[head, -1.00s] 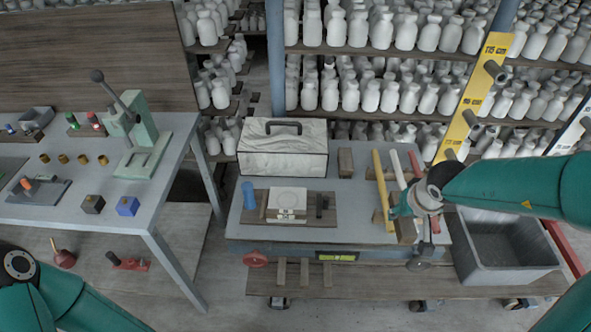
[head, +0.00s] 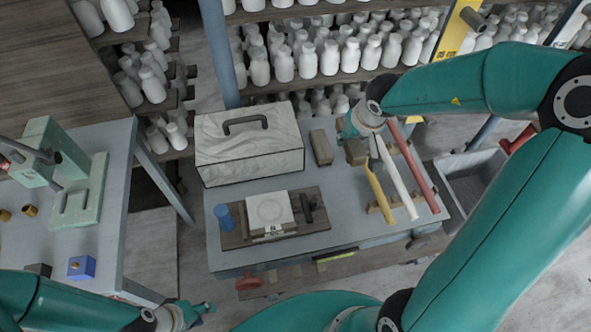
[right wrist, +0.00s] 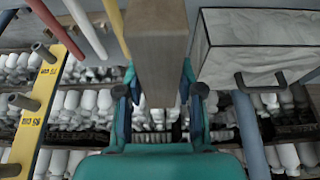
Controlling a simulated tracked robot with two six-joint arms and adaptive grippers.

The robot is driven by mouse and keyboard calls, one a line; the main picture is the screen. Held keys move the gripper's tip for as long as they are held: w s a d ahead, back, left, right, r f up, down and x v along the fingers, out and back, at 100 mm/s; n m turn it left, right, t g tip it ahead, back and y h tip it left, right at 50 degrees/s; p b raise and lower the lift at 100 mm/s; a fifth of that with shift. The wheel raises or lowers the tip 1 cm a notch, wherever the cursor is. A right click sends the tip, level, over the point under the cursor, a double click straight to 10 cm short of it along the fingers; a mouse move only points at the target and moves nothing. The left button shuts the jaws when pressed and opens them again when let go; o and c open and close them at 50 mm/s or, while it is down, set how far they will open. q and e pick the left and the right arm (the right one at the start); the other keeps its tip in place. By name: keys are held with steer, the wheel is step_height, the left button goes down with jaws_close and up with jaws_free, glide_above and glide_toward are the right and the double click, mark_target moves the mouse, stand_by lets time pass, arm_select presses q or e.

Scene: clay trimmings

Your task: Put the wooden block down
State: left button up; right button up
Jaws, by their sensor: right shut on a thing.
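My right gripper (head: 353,137) is shut on a wooden block (head: 356,151) above the back right of the grey table, left of the coloured bars. In the right wrist view the block (right wrist: 159,50) sits between the two fingers (right wrist: 160,95) and reaches up out of the frame. I cannot tell from these views whether it touches the table. A second, similar wooden block (head: 321,147) lies on the table beside the white case. My left gripper (head: 200,310) is low in the head view, away from the table; its fingers are too small to read.
The grey table (head: 345,215) bears a white case (head: 248,145), a board (head: 317,220) with a white square piece, and a blue cylinder (head: 224,217). Yellow, white (head: 397,180) and red bars lie on a wooden rest at right. A grey bin (head: 470,180) stands beyond.

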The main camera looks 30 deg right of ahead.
steer(key=shift+s+f, duration=0.1)
steer(key=shift+f, duration=0.4)
step_height(320, 180, down, 7)
steer(key=b, duration=0.6)
glide_above(338, 184)
steer(key=f, duration=0.5)
steer(key=s+f, duration=0.1)
steer(key=f, duration=0.1)
steer(key=shift+a+f, duration=0.15)
step_height(338, 184, down, 5)
steer(key=b, duration=0.4)
steer(key=shift+b, duration=0.4)
steer(key=shift+r, duration=0.2)
steer(key=o, duration=1.2)
steer(key=shift+f, duration=0.1)
